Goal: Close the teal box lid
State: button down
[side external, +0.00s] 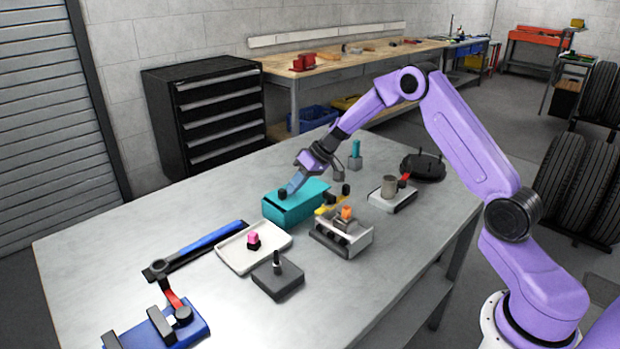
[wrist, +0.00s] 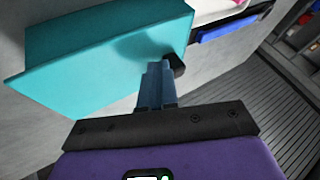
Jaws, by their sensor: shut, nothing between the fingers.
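The teal box (side external: 297,213) sits in the middle of the grey table, and its lid lies roughly flat across the top. I cannot tell whether a small gap remains under the lid. A black knob (side external: 283,193) shows at the lid's near left edge. My gripper (side external: 291,187) is shut and empty, pointing down at the lid right beside the knob. In the wrist view, the blue fingers (wrist: 157,68) are together in front of the teal surface (wrist: 85,55), with the black knob (wrist: 175,65) just right of their tips. Contact is unclear.
A white tray (side external: 232,262) with a pink piece is left of the box. A grey block with a post (side external: 278,280) and a silver fixture (side external: 341,238) stand nearer. A yellow piece (side external: 330,208) and a metal cup (side external: 389,187) are to the right.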

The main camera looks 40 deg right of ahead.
jog(key=shift+a, duration=1.05)
jog(key=d, duration=0.5)
jog(key=shift+r, duration=0.15)
jog(key=v, duration=0.9)
jog(key=s+a+r+n+g+h, duration=0.1)
jog(key=s+a+r+n+g, duration=0.15)
jog(key=s+a, duration=0.65)
jog(key=s+a+r+n+g, duration=0.1)
jog(key=s+a+n+g, duration=0.15)
jog(key=s+a, duration=0.75)
jog(key=s+d+n+h, duration=0.1)
jog(key=s+n+h, duration=0.1)
jog(key=s, duration=0.9)
jog(key=s+d+n+h, duration=0.2)
jog(key=s+n, duration=0.2)
jog(key=s, duration=0.8)
jog(key=shift+s+f+t, duration=0.2)
jog(key=shift+f+t, duration=0.1)
jog(key=shift+f, duration=0.05)
